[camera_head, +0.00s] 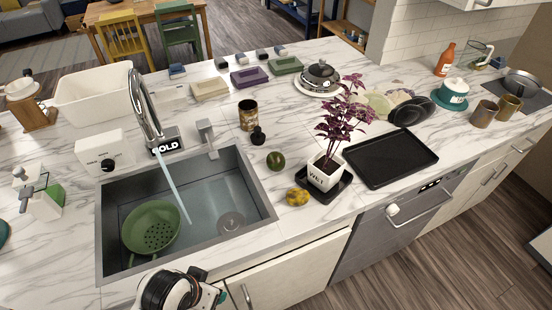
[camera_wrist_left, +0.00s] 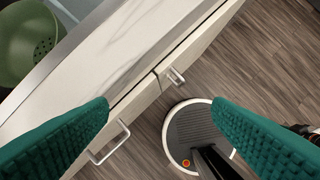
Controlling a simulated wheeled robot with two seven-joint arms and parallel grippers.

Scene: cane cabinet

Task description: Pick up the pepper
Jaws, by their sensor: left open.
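A dark green, rounded item (camera_head: 275,160) lies on the marble counter right of the sink. A mottled yellow, lumpy item (camera_head: 297,196) lies nearer the front edge, left of the potted plant. A small dark item (camera_head: 258,137) stands behind the green one. I cannot tell for sure which of these is the pepper. My left gripper (camera_wrist_left: 160,104) is open and empty, its green fingers spread above the cabinet front and floor in the left wrist view. In the head view my left wrist shows at the bottom, in front of the sink. My right gripper is not in view.
A potted purple plant (camera_head: 325,176) and a black tray (camera_head: 390,158) stand to the right. A patterned can (camera_head: 248,115) stands behind. The counter's front strip right of the sink is mostly clear.

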